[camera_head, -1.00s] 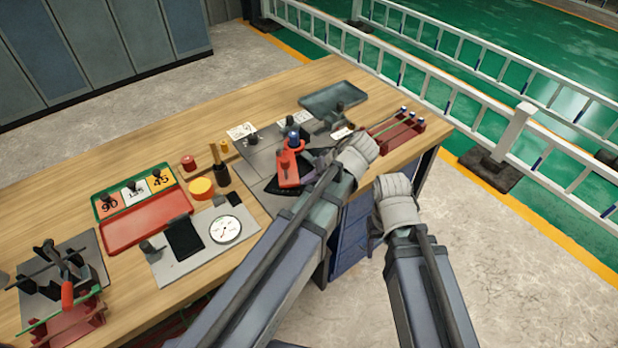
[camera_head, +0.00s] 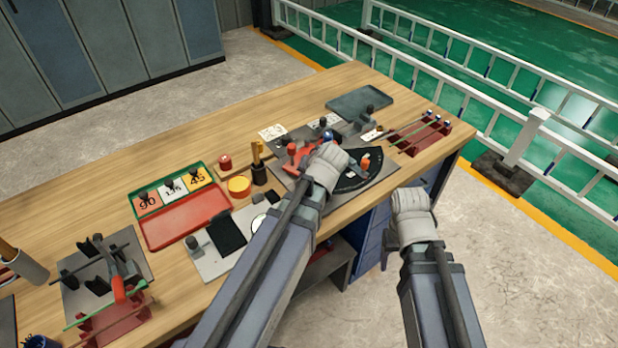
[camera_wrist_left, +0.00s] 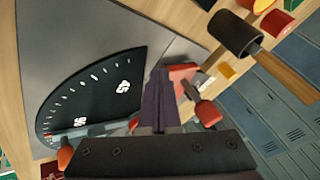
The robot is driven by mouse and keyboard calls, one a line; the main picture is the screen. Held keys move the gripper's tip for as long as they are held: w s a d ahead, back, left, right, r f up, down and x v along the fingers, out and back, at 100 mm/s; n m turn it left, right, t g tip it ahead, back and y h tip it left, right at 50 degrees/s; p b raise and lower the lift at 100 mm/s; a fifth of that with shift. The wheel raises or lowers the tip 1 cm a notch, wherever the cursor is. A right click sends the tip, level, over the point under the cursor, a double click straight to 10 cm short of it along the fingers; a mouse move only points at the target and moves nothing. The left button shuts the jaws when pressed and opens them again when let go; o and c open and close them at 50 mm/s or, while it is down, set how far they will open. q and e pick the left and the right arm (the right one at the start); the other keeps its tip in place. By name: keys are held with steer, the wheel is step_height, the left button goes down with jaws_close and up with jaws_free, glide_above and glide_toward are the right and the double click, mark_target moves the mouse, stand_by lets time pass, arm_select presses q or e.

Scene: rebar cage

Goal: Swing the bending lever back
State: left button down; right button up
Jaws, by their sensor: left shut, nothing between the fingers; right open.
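The bending lever (camera_head: 299,156) is a red arm with an upright grip, on the grey bender plate on the bench. It points left from the blue-topped pivot (camera_head: 327,136). In the left wrist view the red lever (camera_wrist_left: 184,73) and its dark, red-ended grip (camera_wrist_left: 205,108) are just right of my fingers. My left gripper (camera_head: 327,167) is shut and empty, low over the plate beside the lever; contact cannot be told. The black angle dial (camera_head: 362,172) lies right of it, with an orange peg (camera_head: 365,161). My right gripper (camera_head: 411,212) is open, off the bench's front edge.
A red rack (camera_head: 418,135) with rods is at the right end. Bare wood lies behind the tools.

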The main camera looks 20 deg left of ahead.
mark_target(285, 166)
arm_select(q)
steer(key=a, duration=0.2)
steer(key=w+a, duration=0.1)
steer(key=a, duration=0.1)
steer(key=shift+w+a, duration=0.2)
steer(key=shift+a, duration=0.3)
steer(key=shift+w+a, duration=0.15)
steer(key=shift+a, duration=0.4)
arm_select(e)
steer(key=shift+s+a, duration=0.1)
steer(key=shift+a, duration=0.15)
arm_select(q)
steer(key=shift+w+r, duration=0.1)
